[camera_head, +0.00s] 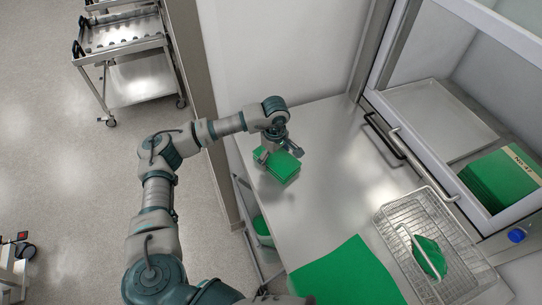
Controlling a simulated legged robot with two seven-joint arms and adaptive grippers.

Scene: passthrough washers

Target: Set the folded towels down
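A small stack of folded green towels (284,169) is at the far left part of the steel counter (330,135). It looks level and appears to rest on the counter, though its underside is hidden. My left gripper (278,152) is right over the stack's back edge, pointing down, with its fingers apart and green cloth between and in front of them. Whether the fingers press on the towels is not clear. My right gripper is not in view.
A flat green cloth (345,275) lies at the counter's front. A wire basket (397,228) with a green-wrapped item (430,257) stands right. Behind a hatch with a bar handle (385,138) is a green stack (500,180). A green-lined bin (262,228) is below left. A cart (125,35) stands away.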

